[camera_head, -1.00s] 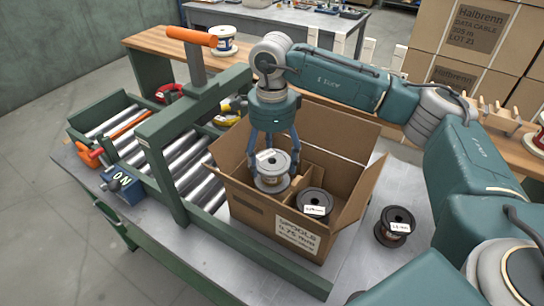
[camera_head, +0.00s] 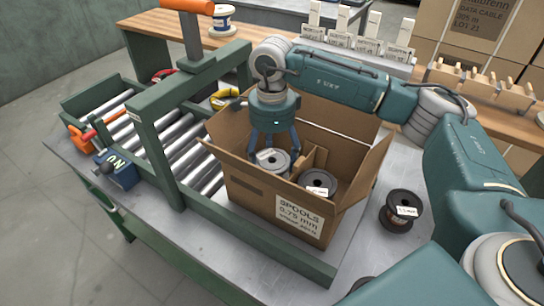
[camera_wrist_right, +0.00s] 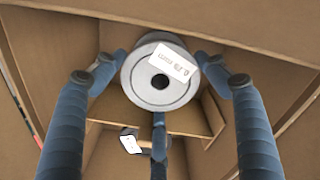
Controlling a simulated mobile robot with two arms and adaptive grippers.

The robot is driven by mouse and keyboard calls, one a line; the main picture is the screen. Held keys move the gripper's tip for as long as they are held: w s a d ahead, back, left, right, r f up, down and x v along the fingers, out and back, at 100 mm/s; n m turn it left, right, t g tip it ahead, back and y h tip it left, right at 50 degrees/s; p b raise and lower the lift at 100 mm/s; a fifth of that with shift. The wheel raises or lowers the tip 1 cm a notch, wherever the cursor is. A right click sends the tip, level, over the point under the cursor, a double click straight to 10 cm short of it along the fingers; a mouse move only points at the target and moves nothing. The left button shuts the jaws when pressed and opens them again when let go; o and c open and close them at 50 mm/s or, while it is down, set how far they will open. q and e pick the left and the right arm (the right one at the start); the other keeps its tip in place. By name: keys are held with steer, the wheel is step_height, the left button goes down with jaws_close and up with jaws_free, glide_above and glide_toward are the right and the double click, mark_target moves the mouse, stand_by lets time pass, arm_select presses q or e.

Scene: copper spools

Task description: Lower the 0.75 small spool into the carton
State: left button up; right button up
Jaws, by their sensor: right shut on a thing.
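The grey small spool (camera_head: 272,160) has a white label that reads 0.75 mm in the right wrist view (camera_wrist_right: 160,76). My right gripper (camera_head: 273,153) is shut on the spool, its fingers around the rim, inside the open carton (camera_head: 253,197). The carton's label reads SPOOLS 0.75 mm. Cardboard dividers (camera_head: 318,158) split its inside. A dark spool (camera_head: 318,184) with a white label sits in the front right compartment. Whether the held spool touches the carton floor is hidden. My left gripper is not in view.
Another dark spool (camera_head: 401,211) stands on the metal table to the right of the carton. A green frame post (camera_head: 160,160) and a roller conveyor (camera_head: 190,150) stand close on the left. The carton's flaps (camera_head: 367,170) are open.

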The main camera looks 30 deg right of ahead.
stand_by(0.3)
steer(key=o, duration=1.5)
step_height(320, 180, up, 12)
